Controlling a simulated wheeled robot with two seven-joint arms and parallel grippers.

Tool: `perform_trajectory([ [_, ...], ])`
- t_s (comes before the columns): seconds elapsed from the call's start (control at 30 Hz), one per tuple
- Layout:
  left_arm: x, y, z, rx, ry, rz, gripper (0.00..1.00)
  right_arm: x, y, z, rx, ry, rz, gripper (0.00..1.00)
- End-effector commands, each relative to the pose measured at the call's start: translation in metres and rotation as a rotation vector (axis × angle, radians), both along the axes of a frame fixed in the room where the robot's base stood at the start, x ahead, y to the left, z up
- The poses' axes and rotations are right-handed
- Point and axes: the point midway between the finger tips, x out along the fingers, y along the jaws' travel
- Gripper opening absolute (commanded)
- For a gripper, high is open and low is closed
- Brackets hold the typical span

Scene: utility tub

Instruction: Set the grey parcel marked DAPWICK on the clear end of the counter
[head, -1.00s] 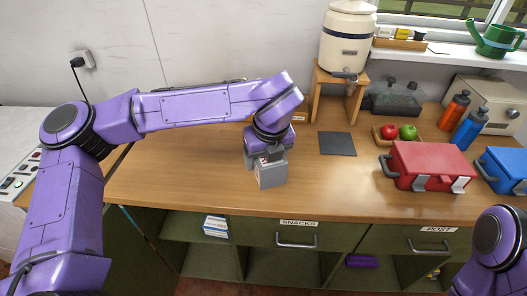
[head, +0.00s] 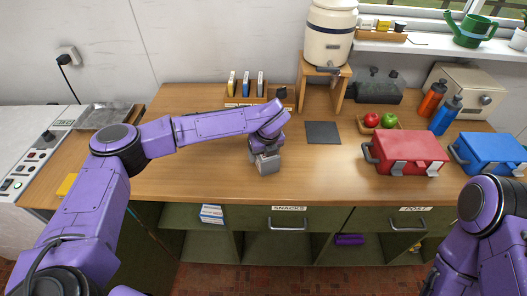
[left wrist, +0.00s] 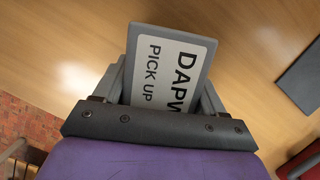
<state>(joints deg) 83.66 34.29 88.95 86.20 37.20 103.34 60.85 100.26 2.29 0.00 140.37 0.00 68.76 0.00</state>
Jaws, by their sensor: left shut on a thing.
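The grey parcel (head: 268,165) is small and boxy, near the middle of the counter (head: 190,175). In the left wrist view the parcel (left wrist: 165,65) shows a white label reading "DAPW…" and "PICK UP"; the rest of the name is cut off by the gripper. My left gripper (head: 263,150) is shut on the parcel from above, with one finger on each side in the wrist view. I cannot tell whether the parcel touches the counter. My right arm shows at the lower right, but its gripper is out of view.
The counter's left part is mostly bare, with a grey tray (head: 103,116) at its back corner and a yellow item (head: 67,185) at its left edge. A file rack (head: 258,98) stands behind. A dark mat (head: 323,132), red case (head: 408,152) and blue case (head: 490,152) lie to the right.

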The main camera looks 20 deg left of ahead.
Motion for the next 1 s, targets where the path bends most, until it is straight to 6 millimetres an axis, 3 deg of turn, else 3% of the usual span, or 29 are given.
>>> perform_trajectory([
  [0.03, 0.000, 0.000, -0.003, 0.000, -0.001, 0.000, 0.31, 0.000, 0.000, -0.003, 0.000, 0.000, 0.000, 0.43],
  [0.07, 0.000, 0.000, -0.002, 0.000, 0.000, 0.000, 0.77, 0.000, 0.000, -0.002, 0.000, 0.000, 0.000, 0.43],
  [0.1, 0.000, 0.000, -0.001, 0.000, 0.000, 0.000, 0.90, 0.000, 0.000, -0.001, 0.000, 0.000, 0.000, 0.43],
  [0.13, 0.000, 0.000, -0.001, 0.000, 0.000, 0.000, 0.96, 0.000, 0.000, -0.001, 0.000, 0.000, 0.000, 0.43],
  [0.5, 0.000, -0.001, 0.006, 0.000, -0.003, -0.001, 0.96, 0.000, 0.000, -0.002, 0.000, 0.000, 0.000, 0.43],
  [0.8, -0.015, -0.014, 0.075, 0.000, -0.006, 0.000, 0.96, 0.000, 0.000, -0.025, 0.000, 0.000, 0.000, 0.43],
  [1.0, -0.023, -0.019, 0.109, 0.001, -0.003, 0.000, 0.96, 0.000, 0.000, -0.031, 0.000, 0.000, 0.000, 0.43],
])
